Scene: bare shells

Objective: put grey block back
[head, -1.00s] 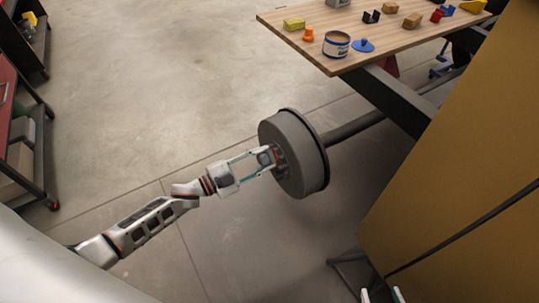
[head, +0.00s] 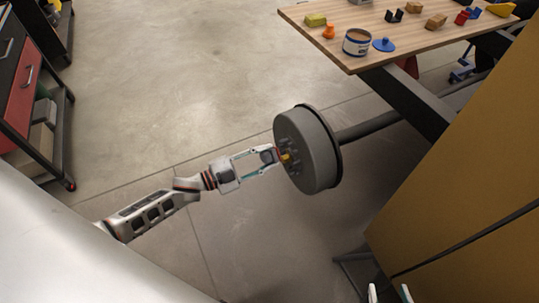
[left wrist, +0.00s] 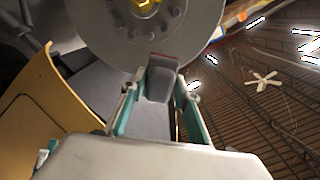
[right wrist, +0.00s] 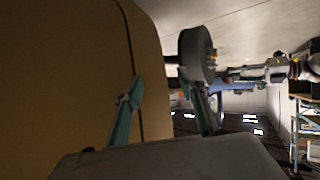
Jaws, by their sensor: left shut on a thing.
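The grey block (left wrist: 160,82) is upright between the fingers of my left gripper (left wrist: 158,100) in the left wrist view. In the head view my left gripper (head: 268,156) is shut on the block, left of the hub face of a large grey wheel (head: 318,150). A small gap seems to show between the block and the wheel's yellow centre (head: 288,158). My right gripper (right wrist: 168,100) is open and empty in the right wrist view, by a tan panel (right wrist: 70,80). Only its fingertips (head: 390,293) show at the bottom of the head view.
A wooden table (head: 345,30) at the upper right bears a tin (head: 357,42), a blue lid (head: 384,45) and several small coloured blocks. A large tan panel (head: 465,180) fills the right side. A red and black cabinet (head: 25,85) stands at left. Open floor lies between.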

